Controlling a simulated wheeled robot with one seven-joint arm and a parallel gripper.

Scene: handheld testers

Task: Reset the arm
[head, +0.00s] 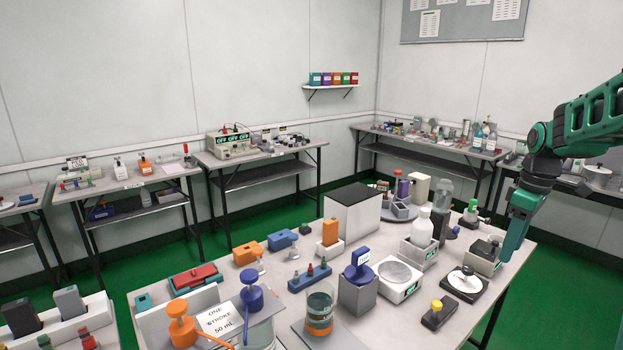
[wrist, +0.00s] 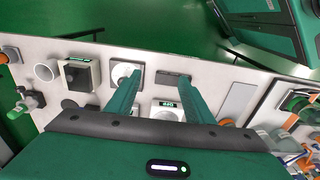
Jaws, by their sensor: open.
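My gripper (head: 513,238) hangs at the right of the head view, fingers pointing down over the right end of the near table (head: 502,287). In the wrist view my gripper (wrist: 156,88) shows two green fingers set apart with nothing between them. Below the fingers lie a round white dial on a dark base (wrist: 122,73) and a small tester with a lit green display (wrist: 166,110). In the head view the dial device (head: 465,280) sits just left of and below the fingertips.
Other benches (head: 258,152) line the walls. Green floor (head: 560,290) is free at the right.

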